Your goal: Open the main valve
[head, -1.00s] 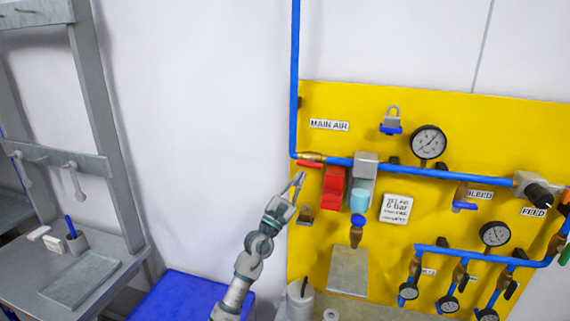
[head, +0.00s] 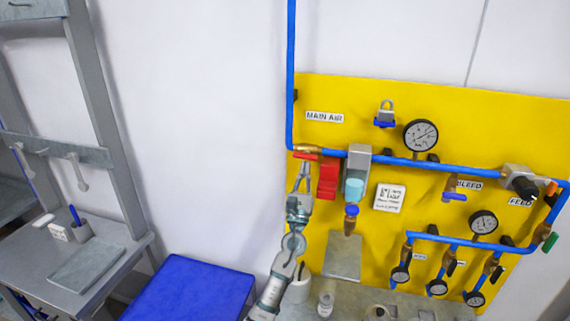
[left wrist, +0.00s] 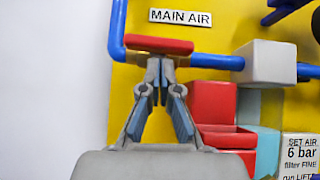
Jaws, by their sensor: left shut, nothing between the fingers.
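The main valve is on the blue pipe below the MAIN AIR label (head: 324,117). My left gripper (head: 304,164) is shut and empty, pointing up at the lever. In the left wrist view its fingertips (left wrist: 160,64) meet just under the lever; I cannot tell whether they touch it. My right gripper is out of view.
A red block (head: 328,177) and a grey box (head: 357,168) sit close right of the lever. A padlock (head: 386,114) and a gauge (head: 421,136) are higher on the yellow board (head: 480,110). A blue-topped surface (head: 190,290) is at lower left.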

